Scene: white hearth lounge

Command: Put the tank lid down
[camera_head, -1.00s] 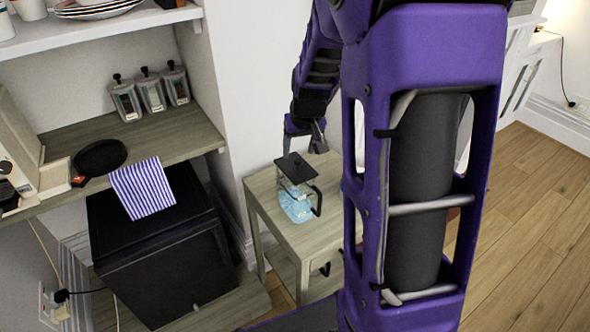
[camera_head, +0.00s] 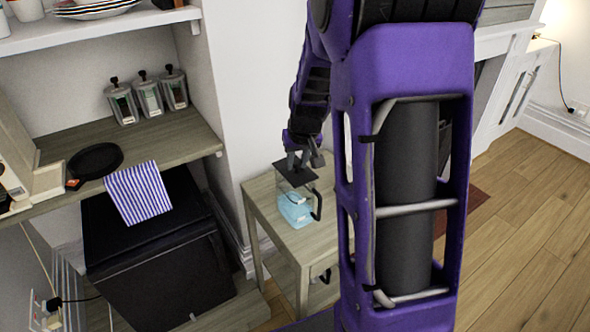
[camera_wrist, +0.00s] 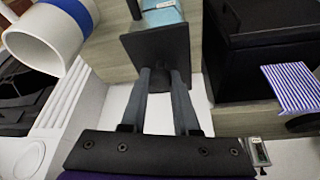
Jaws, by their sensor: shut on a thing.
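The tank lid (camera_head: 288,168) is a dark square plate at the top of the tank; I cannot tell whether it rests on the rim or is just above it. My gripper (camera_head: 303,160) reaches down to it, and in the wrist view my gripper (camera_wrist: 162,72) has its two fingers close together at the lid (camera_wrist: 158,42), shut on it. The part between the fingertips is hidden. The clear tank (camera_head: 295,208), with blue contents and a black handle, stands upright on a small wooden side table (camera_head: 262,196).
A black cabinet (camera_head: 150,265) stands left of the table. The wooden counter (camera_head: 178,142) above holds several canisters (camera_head: 148,97), a black pan (camera_head: 95,160) and a striped cloth (camera_head: 138,192). The wall is close behind the table. A bare strip remains at the table's front.

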